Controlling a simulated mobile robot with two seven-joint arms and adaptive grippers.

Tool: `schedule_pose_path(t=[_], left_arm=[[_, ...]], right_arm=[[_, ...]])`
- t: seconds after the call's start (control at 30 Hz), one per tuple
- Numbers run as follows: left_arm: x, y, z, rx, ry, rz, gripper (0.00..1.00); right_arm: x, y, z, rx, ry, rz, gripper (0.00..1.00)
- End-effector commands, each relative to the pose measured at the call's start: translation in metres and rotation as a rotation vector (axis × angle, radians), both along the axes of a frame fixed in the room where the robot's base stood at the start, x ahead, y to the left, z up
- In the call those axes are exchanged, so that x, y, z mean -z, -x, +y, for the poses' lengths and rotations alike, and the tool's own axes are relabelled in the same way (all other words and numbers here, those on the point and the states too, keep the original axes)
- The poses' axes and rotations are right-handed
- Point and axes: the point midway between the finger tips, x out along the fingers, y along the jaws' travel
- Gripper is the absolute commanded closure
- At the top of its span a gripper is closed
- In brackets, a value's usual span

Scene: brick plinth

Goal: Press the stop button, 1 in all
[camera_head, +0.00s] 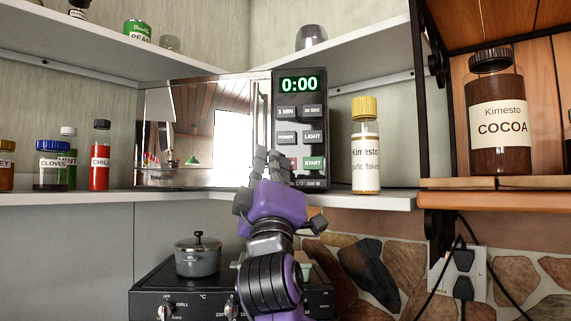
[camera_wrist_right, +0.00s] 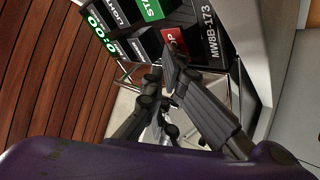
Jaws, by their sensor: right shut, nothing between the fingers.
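The microwave (camera_head: 205,135) stands on the shelf, with a dark control panel on its right side and a green 0:00 display (camera_head: 299,84). Its red stop button (camera_head: 293,162) is low on the panel, left of the green start button (camera_head: 314,162). My right gripper (camera_head: 266,155) is shut and empty, its fingertips in front of the panel's lower left and partly hiding the stop button. In the right wrist view the red stop button (camera_wrist_right: 174,36) shows just beyond the fingertips (camera_wrist_right: 164,68); one fingertip overlaps it. I cannot tell whether they touch. My left gripper is not in view.
A garlic flakes jar (camera_head: 365,150) stands right of the microwave, and a cocoa jar (camera_head: 498,115) farther right. Chilli (camera_head: 100,160) and clove (camera_head: 51,170) jars stand on the left. A pot (camera_head: 198,256) sits on the stove below the shelf.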

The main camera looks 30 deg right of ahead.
Motion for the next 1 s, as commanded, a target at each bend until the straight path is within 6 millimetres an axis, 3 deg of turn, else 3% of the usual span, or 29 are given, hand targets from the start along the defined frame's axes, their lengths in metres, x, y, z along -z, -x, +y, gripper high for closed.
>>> schedule_pose_path(t=[1.0], left_arm=[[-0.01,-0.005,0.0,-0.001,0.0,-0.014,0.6]], right_arm=[[0.001,0.023,0.019,-0.001,-0.001,0.0,1.0]])
